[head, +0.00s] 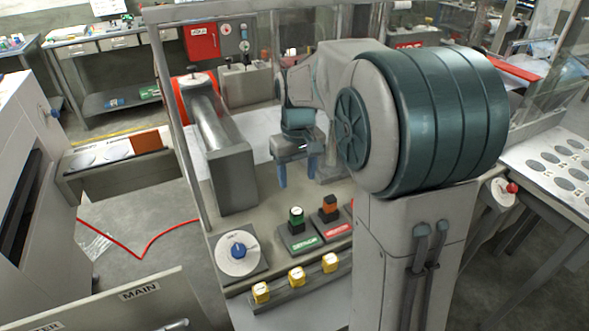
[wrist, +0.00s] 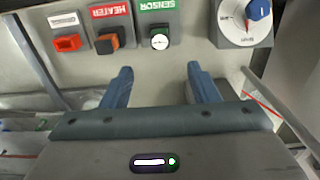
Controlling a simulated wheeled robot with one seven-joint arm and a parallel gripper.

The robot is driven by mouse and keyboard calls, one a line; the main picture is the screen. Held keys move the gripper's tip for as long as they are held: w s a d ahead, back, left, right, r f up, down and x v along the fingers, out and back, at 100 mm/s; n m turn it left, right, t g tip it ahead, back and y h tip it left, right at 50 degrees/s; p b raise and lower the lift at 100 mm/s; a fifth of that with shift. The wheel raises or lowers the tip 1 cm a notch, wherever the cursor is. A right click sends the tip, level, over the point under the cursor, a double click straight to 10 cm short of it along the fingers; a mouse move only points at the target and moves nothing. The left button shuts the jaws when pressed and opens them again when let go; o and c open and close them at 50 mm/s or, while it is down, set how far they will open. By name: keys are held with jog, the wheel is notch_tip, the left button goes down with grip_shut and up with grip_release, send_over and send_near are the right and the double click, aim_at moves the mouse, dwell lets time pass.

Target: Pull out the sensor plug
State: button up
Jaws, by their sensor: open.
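The sensor plug (head: 296,216) stands upright on its green-labelled base (head: 307,245) on the bench. It has a dark body with a green part in the head view. In the wrist view the plug (wrist: 160,41) shows a pale round top, below the green SENSOR label (wrist: 155,5). My gripper (head: 297,180) is open and empty, its blue fingers pointing down above the bench, behind the plug in the head view. In the wrist view my gripper (wrist: 159,70) has its fingers wide apart, with the plug between their lines but beyond the tips.
The orange heater plug (head: 330,206) on a red base stands right beside the sensor plug. A white dial (head: 238,253) with a blue knob is on the other side. A row of yellow blocks (head: 297,276) lines the front. A grey cylinder (head: 215,125) lies at the left.

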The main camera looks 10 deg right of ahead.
aim_at(297, 211)
notch_tip(297, 211, down, 14)
jog(key=shift+w+r+p, duration=0.1)
jog(key=shift+p, duration=0.4)
jog(key=c, duration=1.1)
